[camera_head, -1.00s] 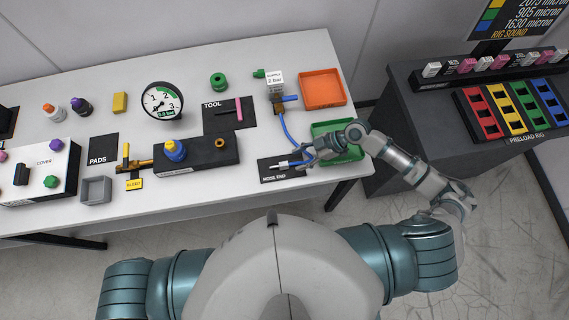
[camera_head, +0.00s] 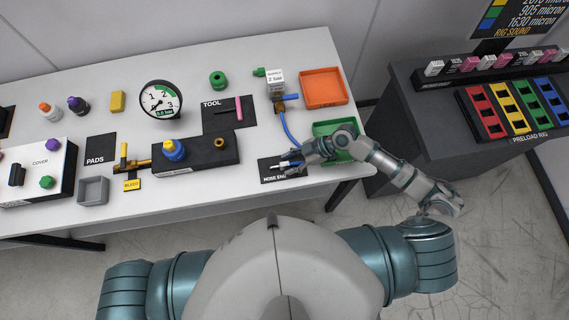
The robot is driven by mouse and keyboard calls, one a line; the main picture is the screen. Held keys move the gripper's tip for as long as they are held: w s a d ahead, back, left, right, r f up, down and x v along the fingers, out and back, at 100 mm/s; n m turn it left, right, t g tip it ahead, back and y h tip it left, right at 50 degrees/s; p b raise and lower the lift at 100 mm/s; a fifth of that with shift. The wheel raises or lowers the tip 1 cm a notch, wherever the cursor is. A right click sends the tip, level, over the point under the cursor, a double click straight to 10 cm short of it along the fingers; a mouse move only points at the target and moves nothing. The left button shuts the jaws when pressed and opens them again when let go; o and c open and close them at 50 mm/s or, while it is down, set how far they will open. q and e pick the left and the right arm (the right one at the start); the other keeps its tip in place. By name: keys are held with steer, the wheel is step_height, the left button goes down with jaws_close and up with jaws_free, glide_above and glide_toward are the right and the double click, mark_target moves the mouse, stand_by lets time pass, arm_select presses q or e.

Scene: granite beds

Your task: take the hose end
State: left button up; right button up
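The blue hose (camera_head: 287,124) runs down from a small fitting marked SUPPLY 2 bar (camera_head: 276,84) to the black HOSE END pad (camera_head: 269,174). The pale hose end (camera_head: 284,164) lies over that pad, pointing left. My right gripper (camera_head: 293,160) is at the hose end, its fingers over or around its right part. The fingers are small and overlap the hose, so I cannot tell whether they are closed on it. My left gripper is out of view.
A green tray (camera_head: 350,127) lies under my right forearm, and an orange tray (camera_head: 343,90) behind it. The TOOL pad (camera_head: 213,116) with a pink tool and a black block (camera_head: 214,155) are to the left. A dark rig cabinet (camera_head: 430,130) stands right.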

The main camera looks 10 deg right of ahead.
mark_target(291, 163)
jaws_close()
steer(key=shift+d, duration=0.1)
steer(key=shift+r+p, duration=0.4)
steer(key=shift+r, duration=0.35)
steer(key=shift+r, duration=0.15)
step_height(291, 163, up, 6)
steer(key=p, duration=0.5)
steer(key=shift+r, duration=0.2)
steer(key=shift+f, duration=0.1)
